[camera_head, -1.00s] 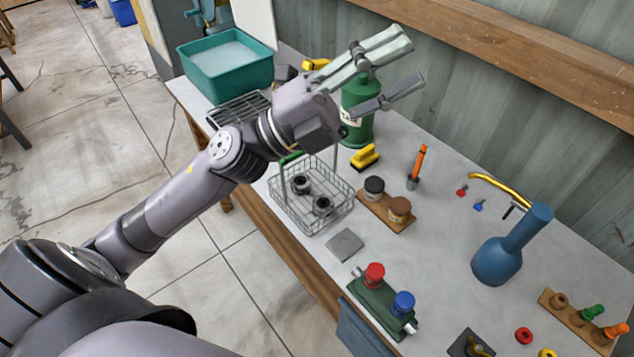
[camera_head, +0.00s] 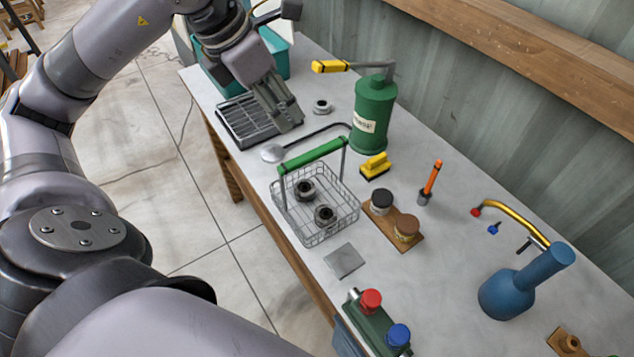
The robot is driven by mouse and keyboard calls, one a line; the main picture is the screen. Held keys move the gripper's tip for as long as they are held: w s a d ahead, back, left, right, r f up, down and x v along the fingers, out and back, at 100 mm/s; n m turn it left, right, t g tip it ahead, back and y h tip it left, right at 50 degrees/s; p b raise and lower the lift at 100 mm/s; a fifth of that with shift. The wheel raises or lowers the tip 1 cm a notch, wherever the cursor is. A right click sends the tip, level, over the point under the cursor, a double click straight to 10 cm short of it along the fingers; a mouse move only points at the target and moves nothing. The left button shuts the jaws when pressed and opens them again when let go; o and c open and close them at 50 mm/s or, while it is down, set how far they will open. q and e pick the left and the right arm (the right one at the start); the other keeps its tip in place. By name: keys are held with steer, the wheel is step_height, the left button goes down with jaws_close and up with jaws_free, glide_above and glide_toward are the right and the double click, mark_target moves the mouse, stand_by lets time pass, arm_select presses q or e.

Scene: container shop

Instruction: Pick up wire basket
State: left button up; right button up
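The wire basket (camera_head: 318,238) stands upright on the table in the middle of the head view. Its green handle (camera_head: 312,156) is raised above it on two thin side bars. Two dark metal rings or nuts (camera_head: 304,190) lie inside. My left gripper (camera_head: 288,118) points downward over the grey rack, up and to the left of the basket. It is apart from the basket and its handle. Its fingers overlap from this angle, so their gap is hidden. My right gripper is not in view.
A dark-handled ladle (camera_head: 272,153) lies between rack (camera_head: 236,132) and basket. A green pump canister (camera_head: 370,115) and yellow brush (camera_head: 376,166) stand behind. Two jars on a wooden board (camera_head: 412,236) are right of the basket. A grey square plate (camera_head: 344,261) lies in front.

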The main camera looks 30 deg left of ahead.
mark_target(310, 154)
arm_select(q)
steer(key=p+x, duration=0.1)
steer(key=x, duration=1)
steer(key=shift+d+f+p, duration=0.1)
steer(key=shift+f+p, duration=0.15)
steer(key=shift+p, duration=0.1)
steer(key=p+x, duration=0.2)
steer(key=x, duration=0.3)
steer(key=shift+d+f, duration=0.1)
steer(key=shift+f, duration=0.05)
steer(key=shift+f+b, duration=0.3)
steer(key=shift+b, duration=0.1)
steer(key=shift+c, duration=0.2)
jaws_close()
stand_by(0.6)
